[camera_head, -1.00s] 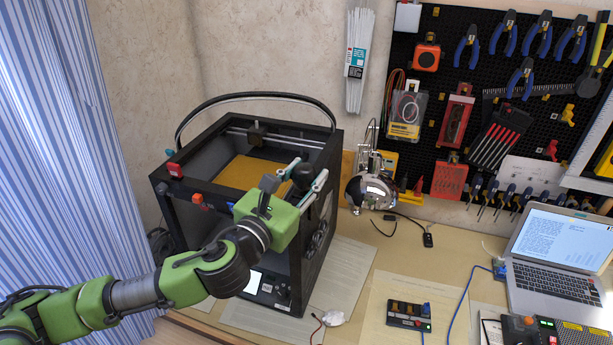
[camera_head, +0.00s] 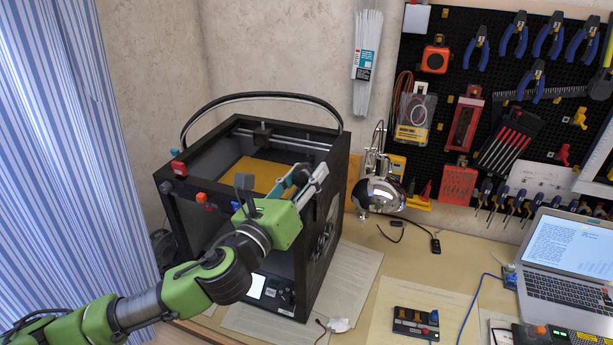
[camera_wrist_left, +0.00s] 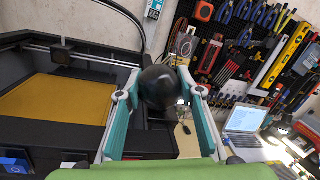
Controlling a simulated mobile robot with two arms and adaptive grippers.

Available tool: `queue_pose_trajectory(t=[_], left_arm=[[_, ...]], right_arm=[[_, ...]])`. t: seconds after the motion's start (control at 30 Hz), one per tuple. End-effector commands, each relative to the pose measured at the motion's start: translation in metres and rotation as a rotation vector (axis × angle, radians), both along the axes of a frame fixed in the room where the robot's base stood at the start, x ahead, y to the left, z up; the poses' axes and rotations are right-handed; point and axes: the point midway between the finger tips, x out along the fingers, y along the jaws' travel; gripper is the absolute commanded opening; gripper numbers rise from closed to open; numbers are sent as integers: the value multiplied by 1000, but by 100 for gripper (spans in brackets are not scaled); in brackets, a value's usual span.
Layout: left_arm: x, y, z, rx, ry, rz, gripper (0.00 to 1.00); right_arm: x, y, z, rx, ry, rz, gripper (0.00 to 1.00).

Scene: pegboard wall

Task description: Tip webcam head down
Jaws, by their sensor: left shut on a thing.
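The webcam head is a glossy black ball (camera_wrist_left: 158,87) between the two teal-and-grey fingers in the left wrist view. My left gripper (camera_head: 305,183) is shut on it, above the right side of the 3D printer's open top. In the wrist view the left gripper (camera_wrist_left: 158,95) has one finger on each side of the ball. The ball's underside and stand are mostly hidden, and its lens cannot be made out. In the head view the fingers largely hide the webcam. My right gripper is not in view.
The black 3D printer (camera_head: 335,190) stands under my left arm. A shiny chrome lamp (camera_head: 380,194) stands to its right. A laptop (camera_head: 560,262) and a small box with switches (camera_head: 415,323) are on the bench (camera_head: 450,262). A tool pegboard (camera_head: 445,95) hangs behind.

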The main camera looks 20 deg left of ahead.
Motion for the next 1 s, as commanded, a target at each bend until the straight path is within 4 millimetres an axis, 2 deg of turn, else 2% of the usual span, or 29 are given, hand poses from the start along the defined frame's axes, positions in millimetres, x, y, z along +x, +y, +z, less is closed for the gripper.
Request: queue_pose_trajectory(t=[0.3, 0.33, 0.37, 0.4, 0.77, 0.87, 1.0], left_arm=[[0, 0, 0, -1, 0, -1, 13], [0, 0, 0, -1, 0, -1, 42], [0, 0, 0, -1, 0, -1, 50], [0, 0, 0, -1, 0, -1, 52], [-3, 1, -1, 0, 1, 0, 52], [-11, 2, -2, 2, 3, 0, 52], [-31, 5, -4, 2, 4, 0, 52]], right_arm=[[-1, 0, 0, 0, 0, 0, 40], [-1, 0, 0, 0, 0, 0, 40], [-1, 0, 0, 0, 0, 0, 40], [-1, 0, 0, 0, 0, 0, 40], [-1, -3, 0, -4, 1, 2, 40], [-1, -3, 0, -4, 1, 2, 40], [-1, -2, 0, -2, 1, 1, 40]])
